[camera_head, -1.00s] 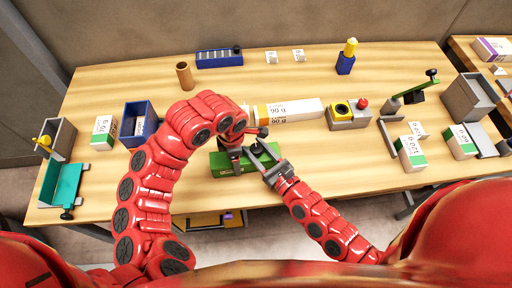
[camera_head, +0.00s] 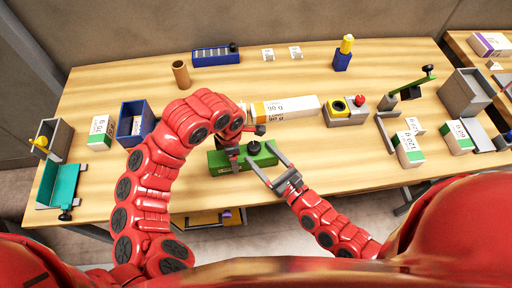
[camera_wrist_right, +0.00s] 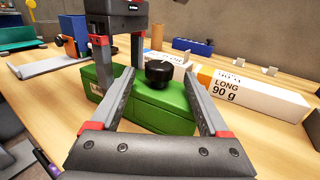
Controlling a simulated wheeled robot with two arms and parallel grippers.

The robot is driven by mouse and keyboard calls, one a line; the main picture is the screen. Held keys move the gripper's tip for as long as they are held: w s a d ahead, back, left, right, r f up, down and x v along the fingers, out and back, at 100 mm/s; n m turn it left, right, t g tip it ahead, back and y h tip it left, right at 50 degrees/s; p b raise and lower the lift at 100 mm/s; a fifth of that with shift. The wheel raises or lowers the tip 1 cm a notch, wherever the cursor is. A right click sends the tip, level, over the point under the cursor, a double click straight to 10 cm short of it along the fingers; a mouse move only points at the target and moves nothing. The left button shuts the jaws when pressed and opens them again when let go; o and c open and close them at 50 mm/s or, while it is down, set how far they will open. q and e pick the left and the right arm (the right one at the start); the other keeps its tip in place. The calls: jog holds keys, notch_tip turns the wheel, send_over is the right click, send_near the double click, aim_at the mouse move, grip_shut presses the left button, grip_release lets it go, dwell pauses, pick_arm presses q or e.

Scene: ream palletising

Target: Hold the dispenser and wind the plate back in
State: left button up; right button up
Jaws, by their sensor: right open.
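The green dispenser (camera_head: 228,161) lies near the table's front middle, with a black round knob (camera_wrist_right: 159,72) on top. My left gripper (camera_head: 236,152) comes down over its left part; in the right wrist view its fingers (camera_wrist_right: 120,72) straddle the green body and appear clamped on it. My right gripper (camera_head: 268,157) is open and empty at the dispenser's right end. In the right wrist view its fingers point toward the knob, one either side, apart from it. A pale flat plate (camera_wrist_right: 45,64) shows left of the dispenser; I cannot tell whether it joins it.
A long white-and-orange box (camera_head: 290,108) lies behind the dispenser. A blue bin (camera_head: 130,118) stands left, beyond my left arm. A grey box with yellow and red buttons (camera_head: 344,113) is at right. The table's front right of the dispenser is clear.

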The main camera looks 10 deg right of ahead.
aim_at(258, 152)
jog(key=shift+v, duration=1.75)
pick_arm(q)
jog(key=o, duration=1.5)
jog(key=shift+r, duration=0.1)
pick_arm(e)
jog(key=shift+r, duration=0.1)
